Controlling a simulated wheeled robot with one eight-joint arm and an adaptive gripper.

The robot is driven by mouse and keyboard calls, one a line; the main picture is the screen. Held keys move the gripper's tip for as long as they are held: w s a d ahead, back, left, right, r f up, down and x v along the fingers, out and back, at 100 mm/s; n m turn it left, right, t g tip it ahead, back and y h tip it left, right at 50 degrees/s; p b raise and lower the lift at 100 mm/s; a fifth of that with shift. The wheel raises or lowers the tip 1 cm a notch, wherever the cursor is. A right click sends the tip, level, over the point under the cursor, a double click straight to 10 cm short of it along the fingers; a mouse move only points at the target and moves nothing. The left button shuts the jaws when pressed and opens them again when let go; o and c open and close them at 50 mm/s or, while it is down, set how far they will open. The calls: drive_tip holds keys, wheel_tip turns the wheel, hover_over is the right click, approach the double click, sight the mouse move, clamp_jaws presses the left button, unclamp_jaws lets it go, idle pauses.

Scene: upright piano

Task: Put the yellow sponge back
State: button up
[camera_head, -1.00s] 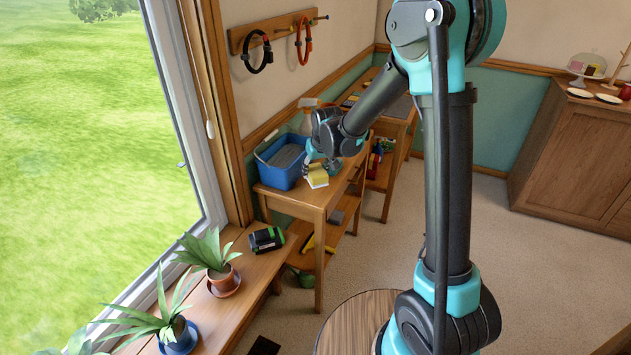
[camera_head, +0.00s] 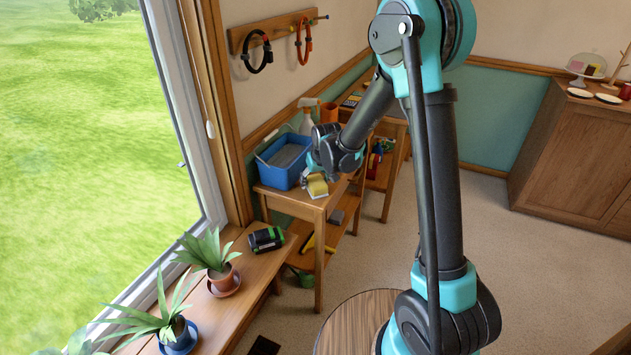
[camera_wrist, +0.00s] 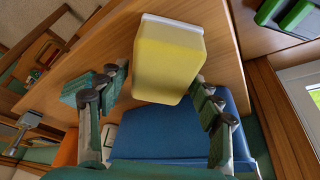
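The yellow sponge (camera_head: 317,187), with a pale layer on one side, is at the near end of the wooden side table (camera_head: 309,202).
A spray bottle (camera_head: 307,120) and an orange pot (camera_head: 328,114) stand behind the bin. A low window bench holds a black-green object (camera_head: 266,239) and potted plants (camera_head: 210,252). A round wooden table (camera_head: 352,318) is near my arm. Open floor lies right of the side table.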

idle(0.3)
drive_tip(key=v, duration=1.2)
drive_tip(key=s+d+f+m+h, duration=0.1)
drive_tip(key=s+d+f+m, duration=0.1)
drive_tip(key=s+d, duration=1)
drive_tip(key=s+d+f+m+h, duration=0.1)
drive_tip(key=s+d+f+m, duration=0.2)
drive_tip(key=s+d, duration=0.9)
drive_tip(key=shift+d+f, duration=0.25)
drive_tip(key=shift+f, duration=0.35)
